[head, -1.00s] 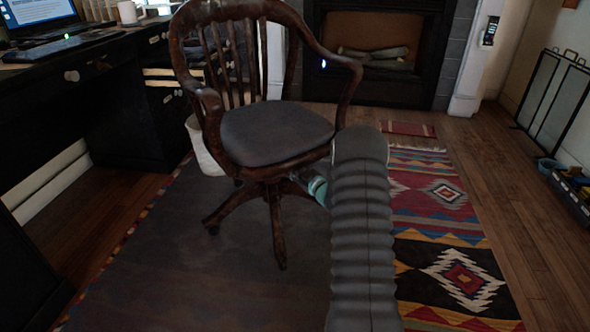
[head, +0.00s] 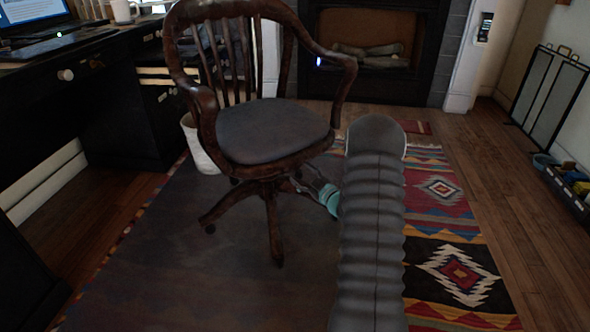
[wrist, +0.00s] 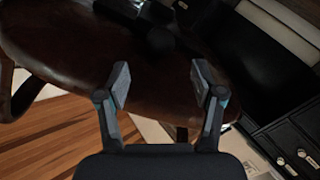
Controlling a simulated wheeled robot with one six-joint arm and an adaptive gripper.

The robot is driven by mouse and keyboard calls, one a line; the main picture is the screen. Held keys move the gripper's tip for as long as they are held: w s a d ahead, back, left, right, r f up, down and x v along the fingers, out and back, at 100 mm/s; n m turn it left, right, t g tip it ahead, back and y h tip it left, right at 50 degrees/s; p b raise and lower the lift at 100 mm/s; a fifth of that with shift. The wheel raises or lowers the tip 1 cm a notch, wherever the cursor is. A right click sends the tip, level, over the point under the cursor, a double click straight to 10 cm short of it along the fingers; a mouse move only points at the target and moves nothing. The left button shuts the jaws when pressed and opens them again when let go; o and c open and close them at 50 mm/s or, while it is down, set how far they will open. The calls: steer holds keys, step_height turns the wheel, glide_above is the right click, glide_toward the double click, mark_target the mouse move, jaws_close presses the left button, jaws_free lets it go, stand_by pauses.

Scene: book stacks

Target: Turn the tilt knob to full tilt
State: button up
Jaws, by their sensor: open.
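The wooden swivel chair (head: 270,130) with a dark seat pad stands in front of me on the rug. In the wrist view I look at the underside of its brown seat (wrist: 75,45). A dark, rounded part that looks like the tilt knob (wrist: 161,40) shows below the seat's dark mechanism; its setting is too dark to read. My gripper (wrist: 160,82) is open, with nothing between its fingers, and the knob appears beyond the gap between the fingertips. In the head view my gripper (head: 312,180) is under the seat's right side, partly hidden by my arm.
A dark desk (head: 110,60) with a laptop stands at the left. A white bin (head: 202,147) is behind the chair. A patterned rug (head: 450,265) covers the floor. A fireplace (head: 375,55) is at the back. Dark drawers (wrist: 290,150) show in the wrist view.

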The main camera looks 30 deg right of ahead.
steer(key=shift+v, duration=2.5)
